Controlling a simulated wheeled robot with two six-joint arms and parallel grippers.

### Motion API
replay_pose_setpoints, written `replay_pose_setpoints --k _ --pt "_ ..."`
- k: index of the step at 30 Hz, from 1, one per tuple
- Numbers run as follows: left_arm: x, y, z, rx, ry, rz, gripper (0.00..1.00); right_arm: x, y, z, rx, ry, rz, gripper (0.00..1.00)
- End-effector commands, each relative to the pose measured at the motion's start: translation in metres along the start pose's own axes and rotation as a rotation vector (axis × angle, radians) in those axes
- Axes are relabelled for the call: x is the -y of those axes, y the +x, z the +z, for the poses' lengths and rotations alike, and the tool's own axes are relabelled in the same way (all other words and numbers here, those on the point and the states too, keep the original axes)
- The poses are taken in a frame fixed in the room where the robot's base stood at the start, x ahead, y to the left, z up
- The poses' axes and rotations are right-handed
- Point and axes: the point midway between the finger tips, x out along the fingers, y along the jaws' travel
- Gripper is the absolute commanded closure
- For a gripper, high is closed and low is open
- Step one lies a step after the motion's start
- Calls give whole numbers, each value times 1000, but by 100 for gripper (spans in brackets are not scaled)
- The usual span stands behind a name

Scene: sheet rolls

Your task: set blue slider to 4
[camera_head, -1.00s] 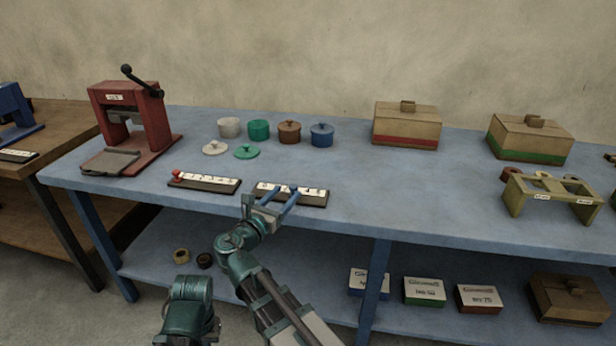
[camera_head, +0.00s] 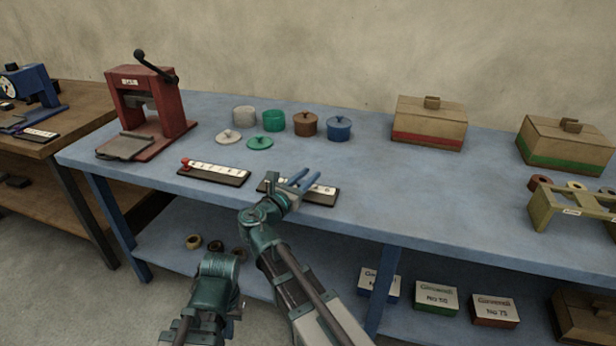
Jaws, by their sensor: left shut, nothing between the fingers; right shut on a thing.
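The blue slider's board (camera_head: 325,202), dark with a white number strip, lies near the table's front edge. My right gripper (camera_head: 302,181) is over the middle of this board, shut on the blue slider's knob. The fingers mostly hide the knob and several of the numbers, so I cannot read its setting. My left gripper (camera_head: 239,307) is low in front of the table, shut and empty, small and partly hidden by its own arm.
A second slider board with a red knob (camera_head: 185,163) lies just left. Behind are several round pots (camera_head: 305,124), two loose lids (camera_head: 260,143) and a red press (camera_head: 145,105). Lidded boxes (camera_head: 430,124) and an olive stand (camera_head: 570,209) are right. The table between is clear.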

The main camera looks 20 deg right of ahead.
Motion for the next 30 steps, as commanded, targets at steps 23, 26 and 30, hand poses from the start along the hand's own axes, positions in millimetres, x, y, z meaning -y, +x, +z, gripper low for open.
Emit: replay_pose_setpoints --k 23,26,30 --pt "0 0 0 0 0 0 100 0 0 0 0 0 0 100" --pt "0 0 0 0 0 0 100 0 0 0 0 0 0 100" --pt "0 0 0 0 0 0 100 0 0 0 0 0 0 100"
